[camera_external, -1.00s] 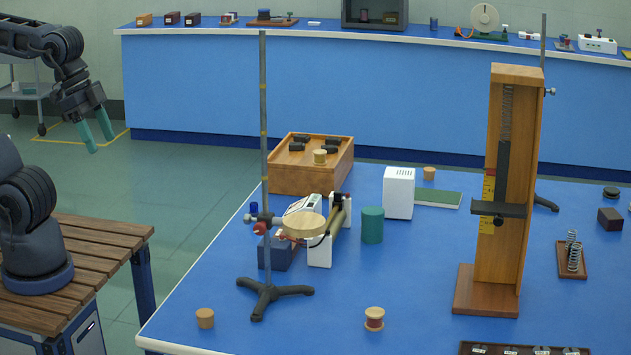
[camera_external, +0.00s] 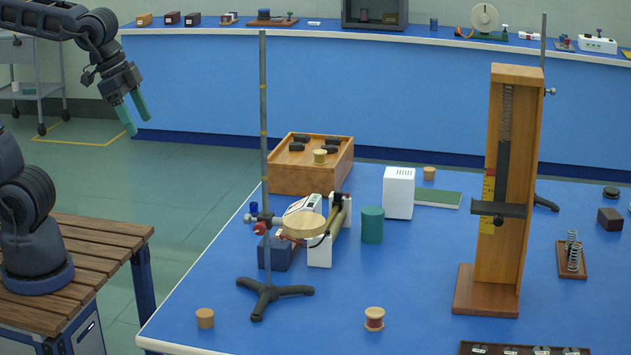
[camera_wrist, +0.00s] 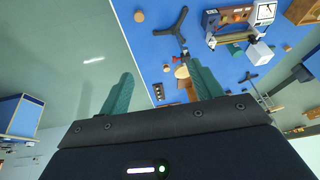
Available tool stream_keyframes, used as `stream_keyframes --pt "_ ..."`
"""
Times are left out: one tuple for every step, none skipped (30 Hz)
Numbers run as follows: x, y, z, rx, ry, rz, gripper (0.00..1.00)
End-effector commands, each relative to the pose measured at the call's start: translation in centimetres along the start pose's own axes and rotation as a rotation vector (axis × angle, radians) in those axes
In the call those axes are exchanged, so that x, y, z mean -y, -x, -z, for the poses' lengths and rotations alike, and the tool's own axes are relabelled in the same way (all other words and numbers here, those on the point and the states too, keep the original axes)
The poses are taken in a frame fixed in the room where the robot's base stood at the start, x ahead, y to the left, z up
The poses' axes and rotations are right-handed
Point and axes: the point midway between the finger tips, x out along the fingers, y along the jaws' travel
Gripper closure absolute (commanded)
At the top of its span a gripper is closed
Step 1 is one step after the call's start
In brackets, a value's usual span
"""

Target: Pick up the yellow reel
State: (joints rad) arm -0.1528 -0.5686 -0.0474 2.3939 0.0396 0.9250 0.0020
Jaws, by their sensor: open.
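A small pale-yellow reel (camera_external: 320,156) stands on the front part of the wooden box (camera_external: 300,180) at the back left of the blue table. It looks like the yellow reel, though its colour is close to bare wood. A second reel (camera_external: 374,319), with red winding, stands at the table's front. My gripper (camera_external: 139,126) has green fingers spread apart and empty. It hangs in the air left of the table, well away from the yellow reel. In the wrist view my gripper (camera_wrist: 160,80) has nothing between its fingers but distant floor and table. I cannot pick out the yellow reel there.
A tall rod stand (camera_external: 263,130) rises in front of the wooden box. Instruments, a green cylinder (camera_external: 372,225) and a white box (camera_external: 399,192) stand beside it. A plain tan cylinder (camera_external: 205,318) is near the front left edge. The front middle is mostly clear.

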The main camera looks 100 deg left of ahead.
Motion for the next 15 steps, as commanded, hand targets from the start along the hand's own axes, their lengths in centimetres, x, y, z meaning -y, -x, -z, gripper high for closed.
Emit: stream_keyframes --pt "0.8 -0.3 1.6 0.007 0.015 0.017 0.35" --pt "1.3 -0.5 2.5 0.009 0.021 0.025 0.35" --pt "1.9 -0.8 3.7 0.012 0.031 0.036 0.35" --pt "2.4 -0.9 4.6 0.013 0.037 0.044 0.35" --pt "2.9 -1.2 5.4 0.016 0.044 0.052 0.35" --pt "3.6 -1.5 6.6 0.019 0.052 0.062 0.35" --pt "4.2 -1.8 7.4 0.021 0.058 0.069 0.35" --pt "4.8 -2.0 8.3 0.023 0.066 0.077 0.35" --pt "5.6 -2.5 9.3 0.027 0.074 0.086 0.35" --pt "6.2 -2.8 10.2 0.029 0.081 0.092 0.35" --pt "6.9 -3.1 10.9 0.031 0.087 0.098 0.35" --pt "7.8 -3.6 12.0 0.033 0.096 0.106 0.35" --pt "8.5 -4.0 12.8 0.035 0.104 0.112 0.35" --pt "9.2 -4.4 13.5 0.038 0.110 0.117 0.35" --pt "10.2 -4.9 14.4 0.041 0.119 0.124 0.35"
